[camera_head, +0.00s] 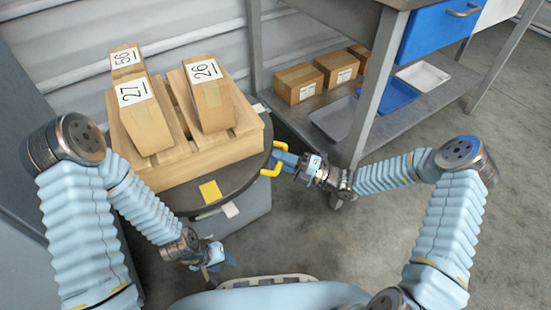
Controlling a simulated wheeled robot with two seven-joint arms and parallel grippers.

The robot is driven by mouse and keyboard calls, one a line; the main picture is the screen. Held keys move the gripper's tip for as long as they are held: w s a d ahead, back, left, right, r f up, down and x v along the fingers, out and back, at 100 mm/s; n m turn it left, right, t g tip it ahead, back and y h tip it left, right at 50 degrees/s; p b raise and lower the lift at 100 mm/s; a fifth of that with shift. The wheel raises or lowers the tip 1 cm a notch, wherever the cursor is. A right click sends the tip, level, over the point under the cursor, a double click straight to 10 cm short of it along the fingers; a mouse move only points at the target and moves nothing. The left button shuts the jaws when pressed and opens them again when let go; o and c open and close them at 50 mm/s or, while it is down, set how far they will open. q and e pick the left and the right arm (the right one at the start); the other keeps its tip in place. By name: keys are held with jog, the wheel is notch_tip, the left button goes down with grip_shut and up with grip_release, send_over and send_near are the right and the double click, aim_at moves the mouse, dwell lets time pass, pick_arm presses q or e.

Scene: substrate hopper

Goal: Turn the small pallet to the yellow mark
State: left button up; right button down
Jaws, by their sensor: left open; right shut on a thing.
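The small wooden pallet (200,152) sits on a dark round turntable (245,178) and carries cardboard boxes numbered 27 (147,120), 26 (212,108) and 56 (126,60). A yellow square mark (210,190) lies on the turntable's front rim area, in front of the pallet. A yellow handle (271,171) stands out at the turntable's right edge. My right gripper (281,160) is shut on this handle. My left gripper (222,264) is open and empty, low in front of the turntable and apart from it.
A white tab (230,210) shows at the turntable's front edge. A metal bench (375,130) at the right has a lower shelf with small boxes (298,84), a blue tray (390,95) and a white tray (423,76). Its leg stands close behind my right gripper. The floor at front right is clear.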

jog(key=c, duration=1.1)
grip_release()
jog(key=shift+c, duration=0.2)
jog(key=v, duration=0.7)
jog(key=shift+d+p, duration=0.25)
jog(key=shift+p, duration=0.1)
jog(key=shift+s+f, duration=0.1)
